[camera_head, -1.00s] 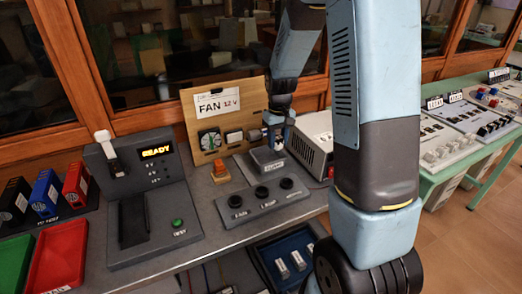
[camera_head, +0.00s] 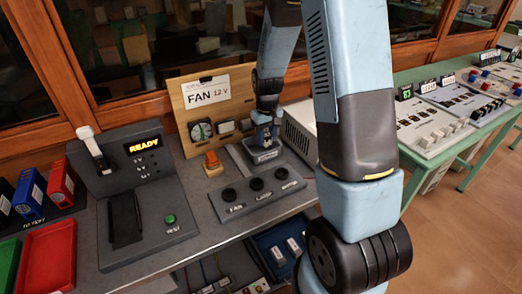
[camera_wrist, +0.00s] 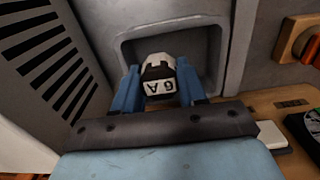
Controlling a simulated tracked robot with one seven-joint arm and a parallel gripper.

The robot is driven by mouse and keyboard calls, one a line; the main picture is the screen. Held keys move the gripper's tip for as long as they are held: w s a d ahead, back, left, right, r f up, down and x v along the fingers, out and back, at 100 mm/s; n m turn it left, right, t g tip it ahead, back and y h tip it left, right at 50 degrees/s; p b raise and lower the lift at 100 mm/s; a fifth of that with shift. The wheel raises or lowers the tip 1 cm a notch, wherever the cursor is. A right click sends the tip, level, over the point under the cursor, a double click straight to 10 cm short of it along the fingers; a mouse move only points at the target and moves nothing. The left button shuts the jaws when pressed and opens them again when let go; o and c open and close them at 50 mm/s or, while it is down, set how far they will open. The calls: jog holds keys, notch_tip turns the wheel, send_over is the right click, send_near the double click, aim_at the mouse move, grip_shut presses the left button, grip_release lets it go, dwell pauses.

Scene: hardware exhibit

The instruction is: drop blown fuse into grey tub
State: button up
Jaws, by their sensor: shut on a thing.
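The fuse (camera_wrist: 161,83) is a small white and black block with a marking like "6 A" on its face. In the wrist view my gripper (camera_wrist: 163,88) has its two blue fingers on either side of the fuse, shut on it. The grey tub (camera_wrist: 170,18) shows behind and around the fuse, which appears over its opening. Whether the fuse touches the tub floor I cannot tell. In the head view my gripper (camera_head: 265,138) points down at the small grey tub (camera_head: 247,152); the fuse is too small to make out there.
A fan board (camera_head: 207,105) stands behind, with an orange switch (camera_head: 212,160) in front. A panel with several black knobs (camera_head: 262,194) lies before the tub. A tester reading READY (camera_head: 135,190) is at left. A light vented case (camera_head: 301,132) stands close on the right.

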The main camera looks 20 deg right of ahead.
jog(key=shift+f, duration=0.2)
jog(key=o, duration=1.1)
jog(key=shift+o, duration=0.2)
notch_tip(320, 180, up, 14)
jog(key=shift+f, duration=0.15)
jog(key=shift+s, duration=0.1)
jog(key=s+r+t, duration=0.2)
jog(key=s+r, duration=0.3)
jog(key=s, duration=0.3)
jog(key=s+r+m+t, duration=0.1)
jog(key=s+r, duration=0.5)
jog(key=s, duration=0.3)
jog(key=s+r+m+t, duration=0.1)
jog(key=s+r+t, duration=0.1)
jog(key=s+r, duration=0.3)
jog(key=s, duration=0.4)
jog(key=shift+a+r+t, duration=0.15)
jog(key=shift+r+t, duration=0.05)
jog(key=shift+t, duration=0.1)
